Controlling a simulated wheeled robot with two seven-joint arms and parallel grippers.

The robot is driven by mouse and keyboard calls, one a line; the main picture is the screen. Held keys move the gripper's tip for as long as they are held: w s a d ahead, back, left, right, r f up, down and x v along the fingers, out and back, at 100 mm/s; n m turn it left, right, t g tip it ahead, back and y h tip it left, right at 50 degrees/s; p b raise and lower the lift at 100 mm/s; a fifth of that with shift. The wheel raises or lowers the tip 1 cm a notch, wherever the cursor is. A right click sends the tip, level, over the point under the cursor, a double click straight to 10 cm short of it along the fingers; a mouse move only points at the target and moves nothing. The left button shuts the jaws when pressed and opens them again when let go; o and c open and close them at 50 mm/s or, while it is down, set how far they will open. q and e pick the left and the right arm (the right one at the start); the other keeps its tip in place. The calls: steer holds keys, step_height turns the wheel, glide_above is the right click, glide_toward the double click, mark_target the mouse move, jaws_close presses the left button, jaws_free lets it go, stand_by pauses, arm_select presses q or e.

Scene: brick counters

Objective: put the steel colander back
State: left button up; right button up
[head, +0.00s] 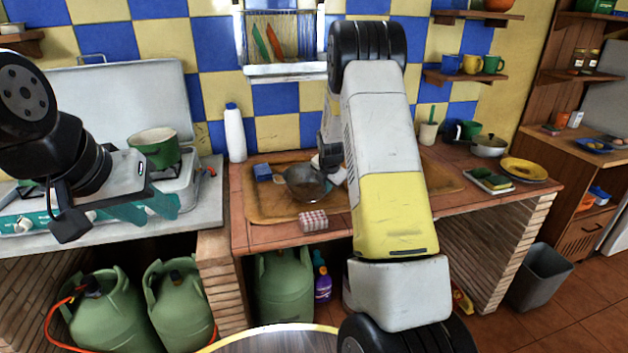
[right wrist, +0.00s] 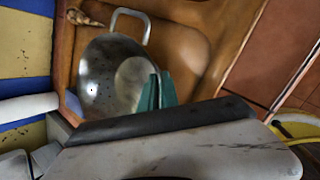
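The steel colander (head: 304,186) is a round grey bowl over the brown basin on the brick counter in the head view. In the right wrist view the colander (right wrist: 98,78) shows its perforated inside and one loop handle at the top. My right gripper (right wrist: 157,90) has its teal fingers close together at the colander's lower right rim. I cannot tell whether they grip the rim. In the head view my right arm hides most of that gripper. My left gripper (head: 145,208) is open and empty in front of the stove at the left.
The brown basin (head: 262,211) also holds a blue sponge (head: 263,172). A checked pink block (head: 314,221) lies at its front edge. A white bottle (head: 235,134) stands behind left. A green pot (head: 155,146) sits on the stove. A lidded pan (head: 488,146) and yellow plate (head: 523,169) stand at the right.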

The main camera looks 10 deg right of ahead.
steer(key=o, duration=0.3)
steer(key=s+a+r+m+y, duration=0.15)
steer(key=s+r+m, duration=0.25)
steer(key=s+r, duration=0.5)
steer(key=s+a+r+m, duration=0.2)
steer(key=s+r+m, duration=0.3)
steer(key=r, duration=0.6)
steer(key=s+a+r+m, duration=0.1)
steer(key=s+a+m, duration=0.1)
steer(key=s+m, duration=0.3)
steer(key=s+a+r+m+y, duration=0.1)
steer(key=s+m, duration=0.4)
steer(key=s, duration=0.7)
steer(key=s+a+r+m+y, duration=0.1)
steer(key=s+a+r+m, duration=0.2)
steer(key=s, duration=0.6)
steer(key=shift+s+a+r+m, duration=0.2)
steer(key=shift+a+m, duration=0.55)
steer(key=shift+m, duration=0.35)
